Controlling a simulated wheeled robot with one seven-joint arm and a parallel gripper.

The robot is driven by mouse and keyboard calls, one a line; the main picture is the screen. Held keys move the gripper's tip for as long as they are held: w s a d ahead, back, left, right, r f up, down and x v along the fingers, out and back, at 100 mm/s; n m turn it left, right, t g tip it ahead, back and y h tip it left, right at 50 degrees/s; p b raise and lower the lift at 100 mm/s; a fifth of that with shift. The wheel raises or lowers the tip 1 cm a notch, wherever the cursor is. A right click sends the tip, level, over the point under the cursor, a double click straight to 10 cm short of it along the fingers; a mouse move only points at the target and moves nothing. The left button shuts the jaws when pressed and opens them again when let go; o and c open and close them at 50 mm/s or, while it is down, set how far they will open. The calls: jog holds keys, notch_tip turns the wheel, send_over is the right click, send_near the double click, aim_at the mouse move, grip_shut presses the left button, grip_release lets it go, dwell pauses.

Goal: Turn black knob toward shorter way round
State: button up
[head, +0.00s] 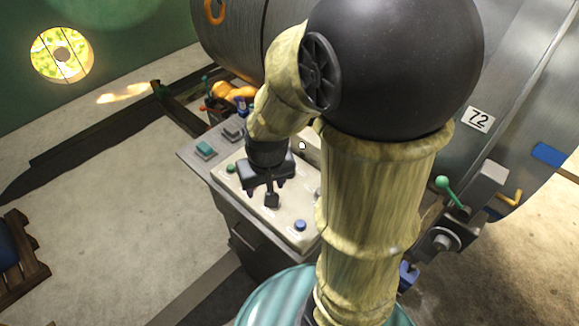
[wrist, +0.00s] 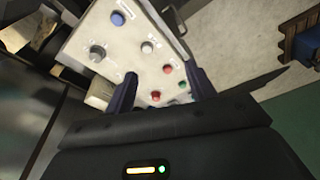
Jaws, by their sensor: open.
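A round knob (wrist: 97,53) with a grey top and dark rim sits on the pale control panel (wrist: 140,25) in the wrist view, beside a blue button (wrist: 117,18). My arm partly covers the panel's right side there.
A side shelf (head: 200,155) with a teal-topped box joins the console at the left. Open floor (head: 130,200) lies left. A wooden pallet (head: 22,265) is at the far left.

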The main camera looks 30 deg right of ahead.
jog(key=w+d+f+m+g+b, duration=0.1)
jog(key=w+d+f+m+g, duration=0.1)
jog(key=w+d+m, duration=0.8)
jog(key=w+d, duration=0.4)
jog(key=w, duration=0.3)
jog(key=shift+w+m+g+b, duration=0.15)
jog(key=shift+m+g+b, duration=0.2)
jog(key=shift+m+g, duration=0.05)
jog(key=shift+d, duration=0.1)
jog(key=f+p, duration=0.1)
jog(key=f, duration=0.4)
jog(key=f+p, duration=0.1)
jog(key=f, duration=0.5)
jog(key=f+p, duration=0.1)
jog(key=f, duration=0.5)
jog(key=shift+s+d+f, duration=0.15)
jog(key=shift+s+f, duration=0.05)
jog(key=shift+s, duration=0.05)
jog(key=c, duration=1)
